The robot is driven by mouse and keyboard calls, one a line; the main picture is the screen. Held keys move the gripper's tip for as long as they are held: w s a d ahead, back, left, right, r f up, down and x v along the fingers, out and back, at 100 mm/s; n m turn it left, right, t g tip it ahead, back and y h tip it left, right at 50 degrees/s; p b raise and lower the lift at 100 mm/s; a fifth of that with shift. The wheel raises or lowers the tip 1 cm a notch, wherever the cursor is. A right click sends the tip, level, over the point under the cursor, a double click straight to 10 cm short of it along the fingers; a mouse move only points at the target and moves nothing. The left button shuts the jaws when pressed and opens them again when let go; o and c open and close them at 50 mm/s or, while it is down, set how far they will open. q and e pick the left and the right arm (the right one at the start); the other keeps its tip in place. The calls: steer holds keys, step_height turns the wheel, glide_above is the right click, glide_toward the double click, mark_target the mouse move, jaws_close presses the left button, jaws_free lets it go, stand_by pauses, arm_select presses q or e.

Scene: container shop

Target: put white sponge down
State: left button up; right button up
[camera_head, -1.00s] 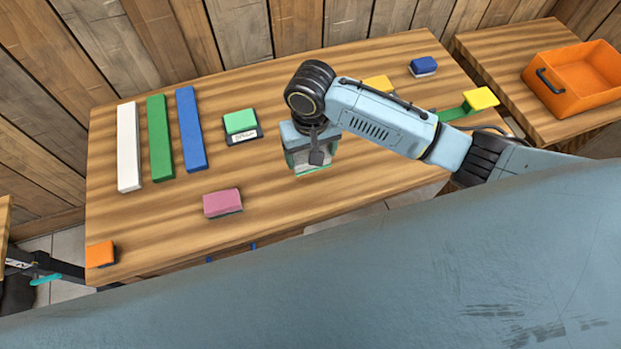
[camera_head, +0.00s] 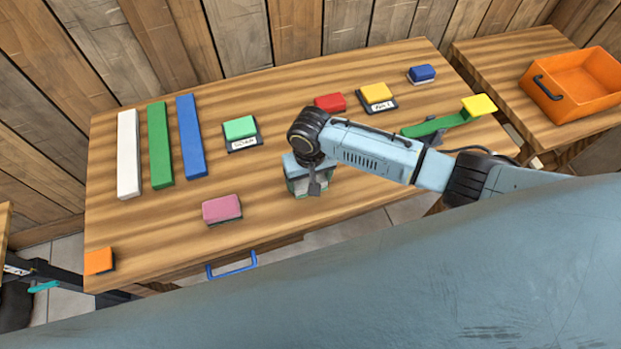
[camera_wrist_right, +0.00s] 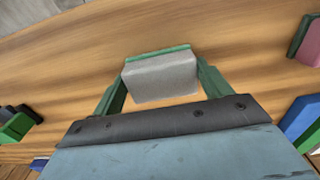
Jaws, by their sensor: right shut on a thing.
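The white sponge (camera_wrist_right: 160,80) is a pale grey-white block with a thin green layer along its far edge. My right gripper (camera_wrist_right: 165,82) is shut on it, with the green fingers at its two sides. In the head view my right gripper (camera_head: 308,182) points down over the front middle of the wooden table (camera_head: 165,225). There the gripper mostly hides the sponge, and I cannot tell whether it touches the table. My left gripper is not in view.
A pink sponge (camera_head: 222,209) lies left of the gripper, and a red one (camera_head: 330,102) lies behind it. Green (camera_head: 240,128) and yellow (camera_head: 376,92) sponges sit on dark labelled bases. An orange crate (camera_head: 545,108) stands right. A blue handle (camera_head: 232,266) sticks out in front.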

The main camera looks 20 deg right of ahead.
steer(key=shift+s+f, duration=0.35)
steer(key=shift+f, duration=0.15)
steer(key=o, duration=0.7)
steer(key=shift+d+f, duration=0.1)
steer(key=shift+c, duration=0.2)
steer(key=o, duration=0.5)
steer(key=shift+w, duration=0.2)
steer(key=shift+c, duration=0.2)
steer(key=shift+w+b, duration=0.1)
steer(key=shift+b, duration=0.35)
step_height(320, 180, up, 13)
steer(key=p, duration=0.1)
steer(key=shift+w+r, duration=0.2)
steer(key=shift+w, duration=0.25)
